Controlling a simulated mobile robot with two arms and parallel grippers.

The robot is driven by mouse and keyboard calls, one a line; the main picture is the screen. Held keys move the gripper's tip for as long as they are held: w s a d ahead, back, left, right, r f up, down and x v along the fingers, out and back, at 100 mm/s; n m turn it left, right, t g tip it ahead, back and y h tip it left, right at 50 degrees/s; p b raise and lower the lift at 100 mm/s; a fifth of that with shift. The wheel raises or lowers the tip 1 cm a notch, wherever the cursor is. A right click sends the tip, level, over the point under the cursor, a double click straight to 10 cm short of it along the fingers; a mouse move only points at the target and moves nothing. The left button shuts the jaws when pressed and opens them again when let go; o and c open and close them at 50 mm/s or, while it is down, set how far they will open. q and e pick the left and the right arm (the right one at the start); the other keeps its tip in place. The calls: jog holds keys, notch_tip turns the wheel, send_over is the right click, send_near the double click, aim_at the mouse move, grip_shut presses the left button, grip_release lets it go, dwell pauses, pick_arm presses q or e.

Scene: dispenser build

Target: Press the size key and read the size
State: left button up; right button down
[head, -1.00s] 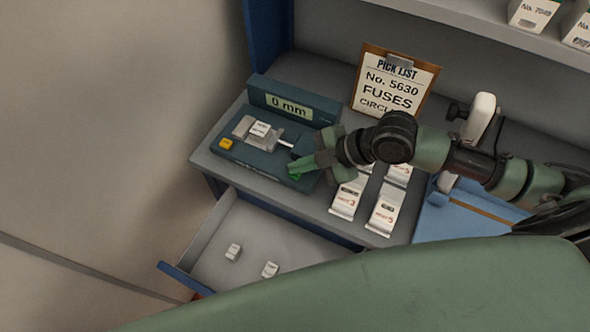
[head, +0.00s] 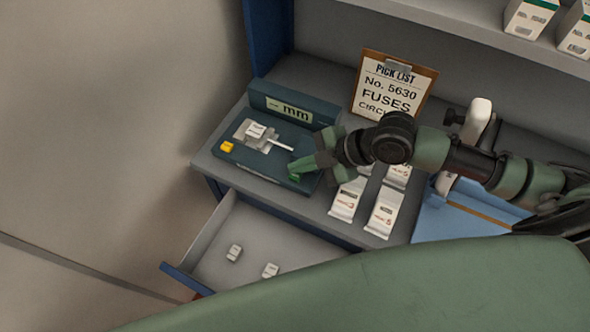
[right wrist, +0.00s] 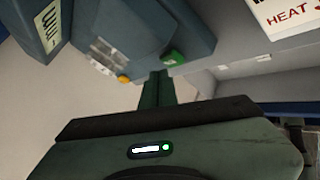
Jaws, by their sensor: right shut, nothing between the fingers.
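The dark teal gauge (head: 250,160) stands on the left of the counter. Its display (head: 289,108) shows "mm" with a short dash-like mark before it and no readable number. A small white part (head: 255,130) sits on its metal bed, with a slider and light rod (head: 281,146) on its right. A yellow key (head: 227,147) is at its left front, and a green key (head: 294,178) is at its right front. My right gripper (head: 300,166) is shut and empty at the green key; in the right wrist view its fingertips (right wrist: 158,76) lie beside that key (right wrist: 173,57). Contact cannot be told. My left gripper is not in view.
A pick list (head: 393,84) reading "No. 5630 FUSES" leans behind the gauge. White packets (head: 384,212) lie under my right arm. An open drawer (head: 216,222) below holds two small white parts (head: 234,253). A blue tray (head: 440,222) is at the right.

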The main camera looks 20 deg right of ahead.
aim_at(299, 176)
jog(key=shift+r, duration=0.25)
notch_tip(299, 176, up, 5)
jog(key=p, duration=0.4)
jog(key=shift+p, duration=0.4)
jog(key=shift+f, duration=0.1)
jog(key=shift+f, duration=0.1)
dwell(0.3)
